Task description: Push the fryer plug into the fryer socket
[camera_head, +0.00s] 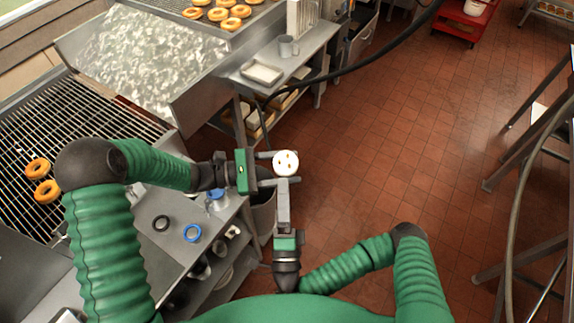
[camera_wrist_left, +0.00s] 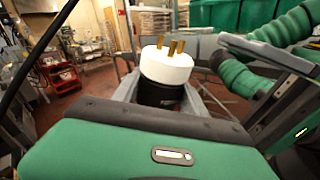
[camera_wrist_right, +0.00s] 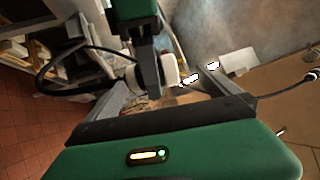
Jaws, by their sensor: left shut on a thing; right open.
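The fryer plug (camera_head: 286,163) has a round white face with brass prongs. My left gripper (camera_head: 275,169) is shut on it in the head view. In the left wrist view the plug (camera_wrist_left: 166,68) stands between the fingers, its prongs facing away from its black body. My right gripper (camera_head: 284,184) is open just below the plug; I cannot tell whether they touch. In the right wrist view the plug's white part (camera_wrist_right: 169,68) shows near the fingers, partly covered by a finger. I cannot make out the fryer socket in any view.
A fryer with bubbling oil (camera_head: 140,60) and a wire rack (camera_head: 85,125) with doughnuts stand left. A thick black cable (camera_head: 385,50) arcs above. The tiled floor (camera_head: 400,140) is open to the right.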

